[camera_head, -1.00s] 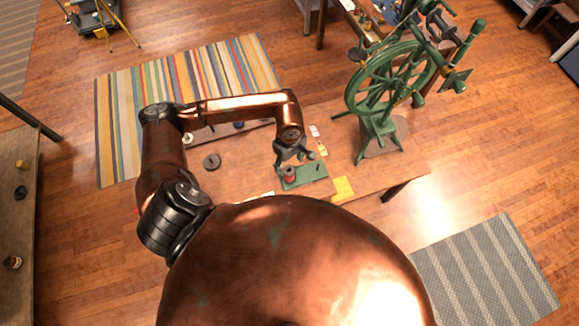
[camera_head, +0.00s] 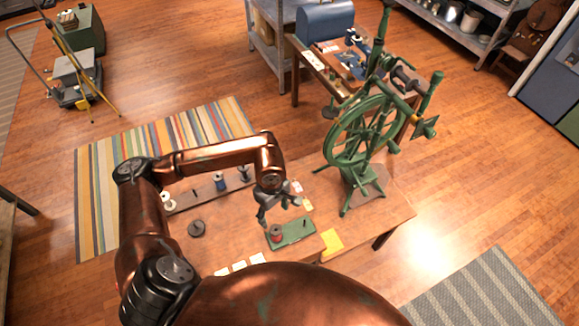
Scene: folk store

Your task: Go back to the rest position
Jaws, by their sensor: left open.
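My left arm comes in from the left, bent over the wooden table (camera_head: 225,238). My left gripper (camera_head: 268,218) points down above the table, near the back-left corner of a green tray (camera_head: 300,229). Its fingers are apart and nothing shows between them. My right gripper is not in view.
A green spinning wheel (camera_head: 352,140) stands on the table's right part. A rack with several spools (camera_head: 219,182) lies along the far edge. A dark round weight (camera_head: 197,229), pale cards (camera_head: 238,265) and a yellow sheet (camera_head: 332,243) lie nearby.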

